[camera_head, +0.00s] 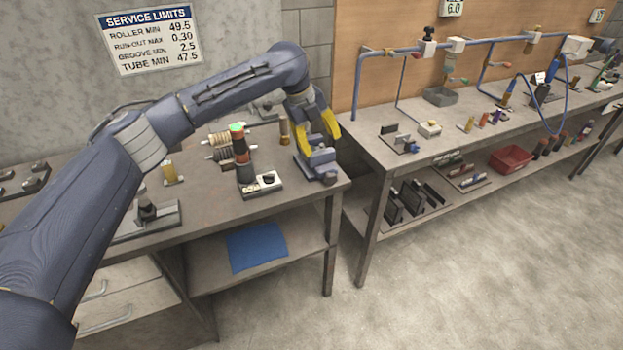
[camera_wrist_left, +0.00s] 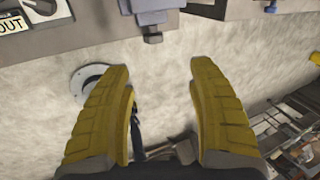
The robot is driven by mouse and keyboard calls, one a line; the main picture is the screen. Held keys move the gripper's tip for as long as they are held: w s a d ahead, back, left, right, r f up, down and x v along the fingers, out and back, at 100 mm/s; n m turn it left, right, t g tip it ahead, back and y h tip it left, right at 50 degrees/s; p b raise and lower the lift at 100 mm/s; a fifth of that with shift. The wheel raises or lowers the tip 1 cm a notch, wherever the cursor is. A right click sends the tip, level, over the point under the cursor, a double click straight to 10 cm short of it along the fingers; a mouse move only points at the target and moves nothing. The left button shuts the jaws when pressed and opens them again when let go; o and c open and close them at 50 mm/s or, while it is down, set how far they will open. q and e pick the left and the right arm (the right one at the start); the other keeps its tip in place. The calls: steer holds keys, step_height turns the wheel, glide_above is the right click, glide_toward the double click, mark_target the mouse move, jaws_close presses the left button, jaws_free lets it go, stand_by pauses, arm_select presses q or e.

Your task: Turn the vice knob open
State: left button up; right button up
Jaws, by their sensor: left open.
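The blue-grey vice (camera_head: 316,158) is at the front right corner of the near workbench, and part of it shows at the top of the left wrist view (camera_wrist_left: 150,8). A small dark block on a short stem, which looks like the vice knob (camera_wrist_left: 153,38), sticks out from its front over the bench edge. My left gripper (camera_head: 318,128) is just above the vice in the head view, fingers pointing down. In the left wrist view its yellow fingers (camera_wrist_left: 161,75) are wide apart with nothing between them, and the knob is beyond the tips. My right gripper is not in view.
Left of the vice, a plate with a black dial (camera_head: 268,180) and a stacked tower with a green top (camera_head: 238,150) stand close. A blue cloth (camera_head: 257,247) lies on the lower shelf. A second bench (camera_head: 440,150) is at the right. The floor in front is clear.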

mark_target(327, 178)
arm_select(q)
steer(key=x, duration=0.5)
steer(key=a+x, duration=0.1)
steer(key=x, duration=1)
steer(key=shift+s+a+f, duration=0.15)
steer(key=shift+s+f, duration=0.05)
steer(key=shift+f, duration=0.2)
steer(key=shift+c, duration=0.5)
steer(key=c, duration=1.2)
steer(key=shift+s+f+t+h, duration=0.15)
steer(key=shift+t+h, duration=0.15)
steer(key=shift+h, duration=0.2)
steer(key=shift+t+h, duration=0.6)
steer(key=shift+h, duration=0.7)
